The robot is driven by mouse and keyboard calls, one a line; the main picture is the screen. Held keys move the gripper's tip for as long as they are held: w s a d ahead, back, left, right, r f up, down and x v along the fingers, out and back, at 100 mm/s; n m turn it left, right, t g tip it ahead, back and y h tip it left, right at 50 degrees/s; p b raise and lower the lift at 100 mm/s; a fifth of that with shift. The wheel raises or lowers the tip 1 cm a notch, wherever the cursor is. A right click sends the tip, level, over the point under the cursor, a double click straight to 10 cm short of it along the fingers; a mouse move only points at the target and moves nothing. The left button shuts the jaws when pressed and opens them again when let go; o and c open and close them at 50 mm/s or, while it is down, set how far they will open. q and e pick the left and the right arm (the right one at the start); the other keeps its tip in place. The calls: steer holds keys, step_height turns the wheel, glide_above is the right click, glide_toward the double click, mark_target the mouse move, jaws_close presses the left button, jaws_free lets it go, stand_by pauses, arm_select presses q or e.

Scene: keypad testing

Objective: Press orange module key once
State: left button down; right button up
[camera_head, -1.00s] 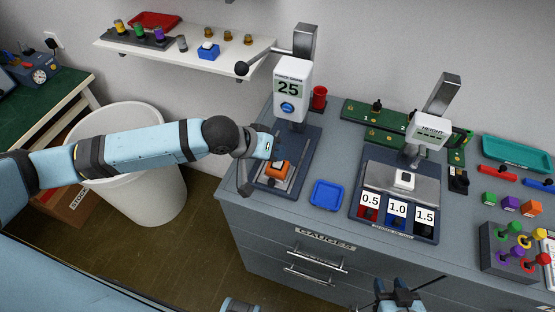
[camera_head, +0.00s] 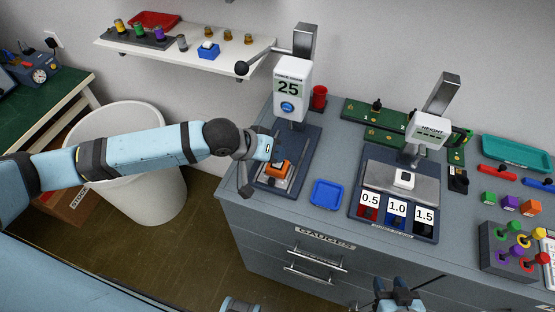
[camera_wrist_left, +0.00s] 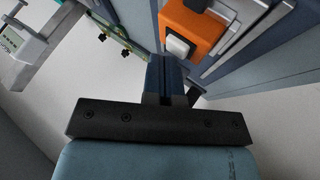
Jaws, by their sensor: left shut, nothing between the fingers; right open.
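The orange module (camera_head: 279,169) sits on the dark base of the press-like stand reading 25 (camera_head: 292,90). It also shows in the left wrist view (camera_wrist_left: 200,30), with a pale square key (camera_wrist_left: 179,46) on its face. My left gripper (camera_head: 274,156) is shut and empty, just above and behind the module in the head view. In the left wrist view its closed fingers (camera_wrist_left: 165,72) point toward the module, with the tip appearing just below and left of the key. I cannot tell whether they touch. My right gripper (camera_head: 398,296) is open at the bottom edge, away from the module.
A blue tray (camera_head: 327,194) lies right of the stand. A height gauge (camera_head: 430,131) with number-labelled blocks stands further right. A red cylinder (camera_head: 319,97) is behind the stand. The stand's lever with a black knob (camera_head: 242,69) reaches left. A white bin (camera_head: 152,190) is below my left arm.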

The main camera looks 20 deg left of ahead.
arm_select(q)
steer(key=shift+r+p, duration=0.8)
steer(key=shift+p, duration=0.35)
step_height(320, 180, up, 5)
steer(key=p, duration=0.5)
steer(key=shift+r+p, duration=0.1)
steer(key=shift+p, duration=0.3)
